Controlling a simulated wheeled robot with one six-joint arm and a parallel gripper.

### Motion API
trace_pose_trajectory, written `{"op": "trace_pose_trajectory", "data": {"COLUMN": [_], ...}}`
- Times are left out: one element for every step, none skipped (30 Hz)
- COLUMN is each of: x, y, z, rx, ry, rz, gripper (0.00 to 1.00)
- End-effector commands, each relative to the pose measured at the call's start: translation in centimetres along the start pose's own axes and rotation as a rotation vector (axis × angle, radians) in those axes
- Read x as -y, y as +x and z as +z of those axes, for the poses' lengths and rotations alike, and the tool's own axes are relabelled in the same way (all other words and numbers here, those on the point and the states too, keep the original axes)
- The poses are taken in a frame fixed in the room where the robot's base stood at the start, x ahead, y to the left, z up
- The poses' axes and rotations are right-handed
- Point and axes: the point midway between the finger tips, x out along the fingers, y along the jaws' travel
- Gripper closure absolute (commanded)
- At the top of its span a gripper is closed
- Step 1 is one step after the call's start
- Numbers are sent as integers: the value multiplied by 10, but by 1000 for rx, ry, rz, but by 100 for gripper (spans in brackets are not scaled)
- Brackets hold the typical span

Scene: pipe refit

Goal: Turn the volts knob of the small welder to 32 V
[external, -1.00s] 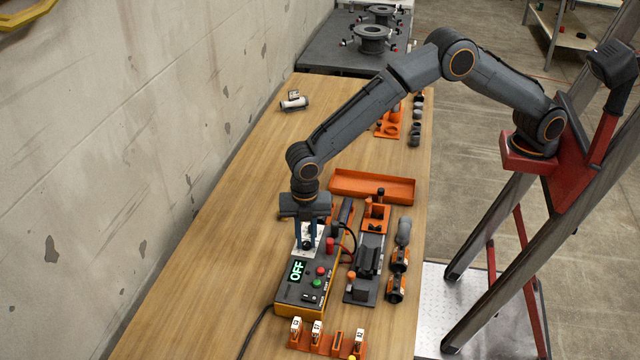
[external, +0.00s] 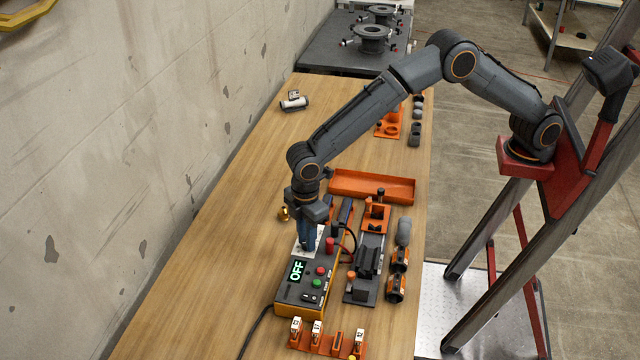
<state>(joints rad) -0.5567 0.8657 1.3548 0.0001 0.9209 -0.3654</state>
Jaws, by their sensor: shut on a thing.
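The small welder (external: 291,298) is a dark box with yellow-orange sides on the wooden table. Its green display reads OFF, with red and green buttons beside it. My gripper (external: 308,246) points down over the white dial plate (external: 298,254) at the welder's far end. The jaws are shut on the volts knob, which they mostly hide. The knob's pointer and the dial marks cannot be read from here.
A red terminal (external: 330,245) with a dark cable stands close to the right of my gripper. An orange tray (external: 372,187) lies behind it. A clamp fixture (external: 367,265) is to the right, an orange rack (external: 325,343) in front. The table's left side is mostly clear.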

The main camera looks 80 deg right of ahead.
Motion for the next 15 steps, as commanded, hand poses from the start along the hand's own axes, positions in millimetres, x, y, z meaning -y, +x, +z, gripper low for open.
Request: {"op": "trace_pose_trajectory", "data": {"x": [0,0,0,0,0,0,0,0,0,0,0,0,0,0,0], "y": [-1,-1,-1,-1,-1,-1,-1,-1,-1,-1,-1,-1,-1,-1,-1], "z": [0,0,0,0,0,0,0,0,0,0,0,0,0,0,0], "rx": [0,0,0,0,0,0,0,0,0,0,0,0,0,0,0], "ry": [34,54,79,98,115,136,151,164,180,191,200,212,220,226,232], "rz": [1,1,1,1,1,1,1,1,1,1,1,1,1,1,1], "gripper": [100,100,100,100,100,100,100,100,100,100,100,100,100,100,100]}}
